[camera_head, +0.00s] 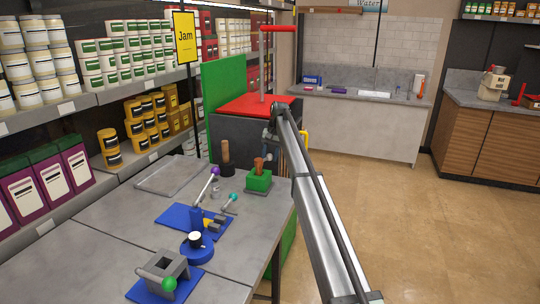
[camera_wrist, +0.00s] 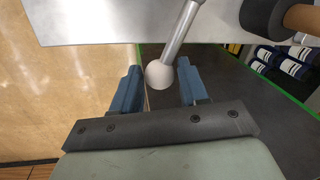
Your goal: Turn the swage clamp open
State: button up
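In the wrist view a pale ball knob (camera_wrist: 159,75) on a metal rod (camera_wrist: 182,28) appears between the fingers of my gripper (camera_wrist: 160,68). The fingers stand apart, with the ball close to both; I cannot tell whether either touches it. The rod runs up over a grey tabletop edge. I cannot tell for sure whether this lever is the swage clamp's. In the head view my arm covers the fingertips and this ball. Other levers there have a purple ball (camera_head: 215,171), a teal ball (camera_head: 233,196) and a green ball (camera_head: 169,284).
The grey table (camera_head: 95,235) carries blue plates (camera_head: 175,218), a green block (camera_head: 258,180) and a wooden-handled tool (camera_head: 226,158), near my arm. A dark box with a red top (camera_head: 250,103) and a green panel (camera_head: 224,88) stands behind. Open floor lies right.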

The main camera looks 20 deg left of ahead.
grip_shut()
jog(key=shift+s+d+m, duration=0.15)
jog(key=shift+d+m, duration=0.1)
jog(key=shift+m, duration=0.15)
dwell(0.4)
jog(key=shift+s+d+m+t, duration=0.3)
jog(key=shift+s+d+m, duration=0.25)
jog(key=shift+d+m, duration=0.4)
jog(key=m, duration=0.1)
jog(key=s+d+m, duration=0.1)
jog(key=m, duration=0.1)
jog(key=shift+s+t, duration=0.2)
jog(key=shift+t, duration=0.1)
jog(key=s+m, duration=0.1)
jog(key=d+m, duration=0.1)
jog(key=m, duration=0.1)
jog(key=s+m, duration=0.1)
jog(key=shift+s+d+t, duration=0.3)
jog(key=shift+s, duration=0.05)
jog(key=shift+s+d+m+h, duration=0.1)
jog(key=shift+s+m+h, duration=0.2)
jog(key=shift+s+m, duration=0.7)
jog(key=shift+s+m+t, duration=0.3)
jog(key=shift+s+m, duration=0.05)
jog(key=shift+m, duration=0.9)
